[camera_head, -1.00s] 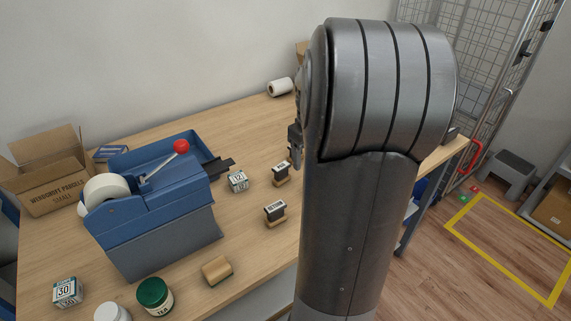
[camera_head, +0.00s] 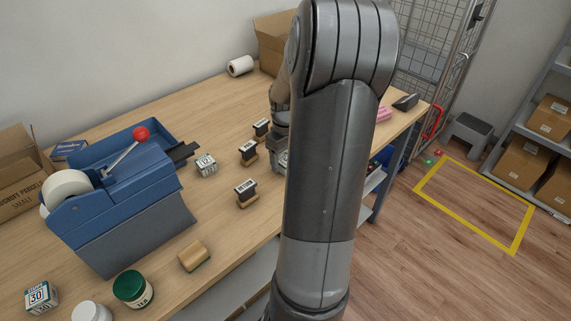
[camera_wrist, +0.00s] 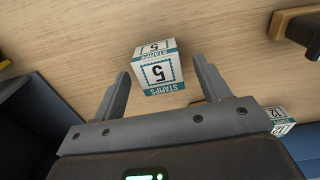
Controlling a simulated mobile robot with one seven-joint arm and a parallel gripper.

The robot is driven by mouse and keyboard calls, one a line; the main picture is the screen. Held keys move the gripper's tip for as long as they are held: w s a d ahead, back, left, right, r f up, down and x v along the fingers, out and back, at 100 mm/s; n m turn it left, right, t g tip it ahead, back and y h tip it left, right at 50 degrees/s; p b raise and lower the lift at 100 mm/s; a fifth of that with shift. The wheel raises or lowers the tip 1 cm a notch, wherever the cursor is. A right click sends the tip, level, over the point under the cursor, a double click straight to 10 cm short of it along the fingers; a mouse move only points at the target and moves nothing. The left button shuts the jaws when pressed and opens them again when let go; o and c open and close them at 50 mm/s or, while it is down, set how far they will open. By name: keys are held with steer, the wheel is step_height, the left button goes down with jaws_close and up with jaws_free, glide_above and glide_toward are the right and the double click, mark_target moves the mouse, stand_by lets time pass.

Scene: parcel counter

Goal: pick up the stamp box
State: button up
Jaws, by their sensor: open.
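A white and teal stamp box marked 5 (camera_wrist: 159,70) shows in the wrist view, just beyond and between my fingertips. My gripper (camera_wrist: 160,78) is open, with a finger to either side of the box and nothing held. In the head view my gripper is partly hidden by my arm, and I cannot make out the 5 box there. A similar box marked 12 (camera_head: 206,165) stands on the table (camera_head: 215,100) right of the blue tape dispenser (camera_head: 125,200); it also shows in the wrist view (camera_wrist: 279,121). A box marked 30 (camera_head: 41,297) stands at the front left.
Several rubber stamps (camera_head: 246,193) stand between the 12 box and my arm. One dark-topped stamp (camera_wrist: 298,28) is right of the 5 box. A white roll (camera_head: 240,66) lies at the back.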

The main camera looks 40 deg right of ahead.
steer(key=shift+f, duration=0.6)
steer(key=c, duration=1.1)
steer(key=shift+r, duration=0.2)
